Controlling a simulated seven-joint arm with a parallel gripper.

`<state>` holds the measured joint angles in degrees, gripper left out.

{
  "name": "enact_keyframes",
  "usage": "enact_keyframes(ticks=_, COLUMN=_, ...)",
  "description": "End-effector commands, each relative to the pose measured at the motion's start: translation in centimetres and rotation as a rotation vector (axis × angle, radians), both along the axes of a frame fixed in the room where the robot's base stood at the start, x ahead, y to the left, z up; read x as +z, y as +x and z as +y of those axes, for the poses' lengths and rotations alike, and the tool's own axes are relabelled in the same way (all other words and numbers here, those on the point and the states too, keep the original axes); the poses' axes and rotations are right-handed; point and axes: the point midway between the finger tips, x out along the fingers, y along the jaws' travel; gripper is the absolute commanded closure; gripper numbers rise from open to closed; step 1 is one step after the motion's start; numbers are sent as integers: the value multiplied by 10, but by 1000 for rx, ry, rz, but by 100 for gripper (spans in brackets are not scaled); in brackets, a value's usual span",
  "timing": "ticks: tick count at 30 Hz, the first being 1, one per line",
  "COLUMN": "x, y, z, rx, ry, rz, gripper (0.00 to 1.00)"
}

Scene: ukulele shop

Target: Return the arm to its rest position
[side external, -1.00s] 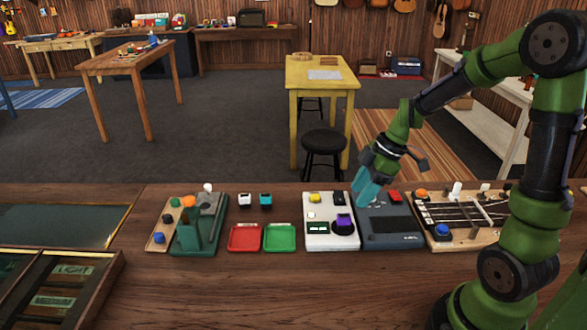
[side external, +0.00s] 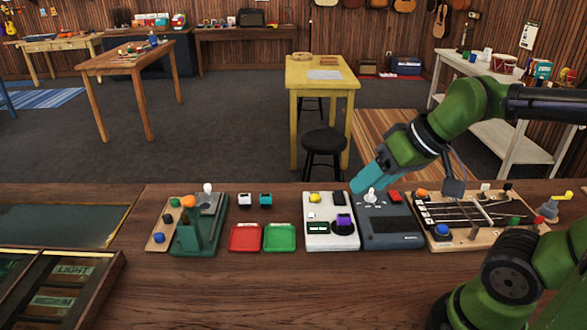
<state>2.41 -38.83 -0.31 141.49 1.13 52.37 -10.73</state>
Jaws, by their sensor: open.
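My gripper (side external: 366,180) has teal fingers and hangs at the end of my green arm, which reaches in from the right. The fingertips point down and left, by the back edge of the dark grey device (side external: 392,228). A white lever or knob (side external: 370,195) stands on that device just below the fingers. I cannot tell from this view whether the fingers touch anything. No object shows in the gripper.
On the wooden bench (side external: 290,290) stand a white panel (side external: 318,242), a red tray (side external: 244,238), a green tray (side external: 280,238), a green fixture (side external: 200,238) and a stringed board (side external: 455,238). The bench front is clear. A black stool (side external: 324,142) stands behind.

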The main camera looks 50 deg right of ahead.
Motion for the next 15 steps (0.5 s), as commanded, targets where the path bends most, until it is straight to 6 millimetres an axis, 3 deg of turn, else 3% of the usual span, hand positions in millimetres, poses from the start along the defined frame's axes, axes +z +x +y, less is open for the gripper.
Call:
enact_keyframes(ticks=5, x=5, y=-10, z=8, rx=-89, ry=67, rz=-24, gripper=46)
enact_keyframes(ticks=15, x=5, y=-10, z=8, rx=-100, ry=75, rz=-23, gripper=46)
